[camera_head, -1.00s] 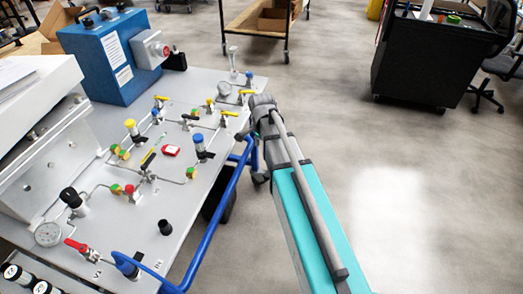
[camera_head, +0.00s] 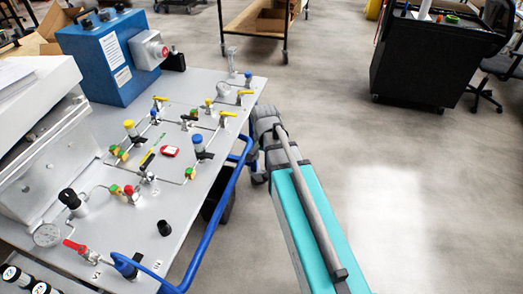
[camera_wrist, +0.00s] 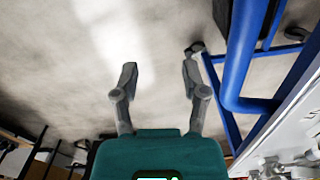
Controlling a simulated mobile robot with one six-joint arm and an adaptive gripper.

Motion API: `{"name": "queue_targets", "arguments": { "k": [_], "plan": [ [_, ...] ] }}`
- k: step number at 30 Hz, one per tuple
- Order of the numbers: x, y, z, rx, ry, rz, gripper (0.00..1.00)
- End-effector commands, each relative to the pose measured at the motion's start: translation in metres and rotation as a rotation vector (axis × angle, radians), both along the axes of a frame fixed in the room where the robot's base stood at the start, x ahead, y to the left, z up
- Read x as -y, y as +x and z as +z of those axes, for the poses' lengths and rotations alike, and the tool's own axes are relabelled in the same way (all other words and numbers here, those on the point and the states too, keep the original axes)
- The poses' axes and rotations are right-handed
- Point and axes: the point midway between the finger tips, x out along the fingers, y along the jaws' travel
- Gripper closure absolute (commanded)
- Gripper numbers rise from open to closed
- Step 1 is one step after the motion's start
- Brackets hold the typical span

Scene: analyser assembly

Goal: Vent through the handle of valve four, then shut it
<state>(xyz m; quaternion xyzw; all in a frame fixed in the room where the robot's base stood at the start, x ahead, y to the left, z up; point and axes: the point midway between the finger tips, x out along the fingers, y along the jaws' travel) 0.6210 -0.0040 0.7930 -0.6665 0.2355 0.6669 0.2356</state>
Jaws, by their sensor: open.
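The grey bench panel (camera_head: 190,235) carries several small valves joined by thin tubes. Valves with yellow handles include one at the far right corner (camera_head: 246,92), one near the right edge (camera_head: 228,114) and one at the back (camera_head: 160,98). A red-handled valve (camera_head: 75,246) is at the front left. I cannot read which is valve four. My gripper (camera_wrist: 159,73) is open and empty in the wrist view, over the floor beside the blue rail. In the head view my arm hides it. Valve fittings blur at the right edge of the wrist view.
A blue rail (camera_head: 212,215) runs along the panel's right edge; it also shows in the wrist view (camera_wrist: 242,60). A pressure gauge (camera_head: 47,235) and a blue box (camera_head: 105,60) stand on the panel. The floor to the right is clear, with a black cart (camera_head: 425,65) farther back.

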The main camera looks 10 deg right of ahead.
Motion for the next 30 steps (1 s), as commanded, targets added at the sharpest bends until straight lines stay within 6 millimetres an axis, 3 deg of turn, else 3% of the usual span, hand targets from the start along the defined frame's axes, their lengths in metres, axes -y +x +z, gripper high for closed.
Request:
{"name": "queue_targets", "arguments": {
  "k": [1,3,12,18,30],
  "plan": [
    [-0.001,-0.016,0.0,0.0,0.0,0.073,0.43],
    [-0.002,-0.029,0.0,0.0,0.0,0.182,0.43],
    [-0.004,-0.072,0.0,0.0,0.0,0.56,0.43],
    [-0.004,-0.082,0.0,0.0,0.0,0.668,0.43],
    [-0.004,-0.083,0.0,0.0,0.0,0.681,0.43]
  ]
}}
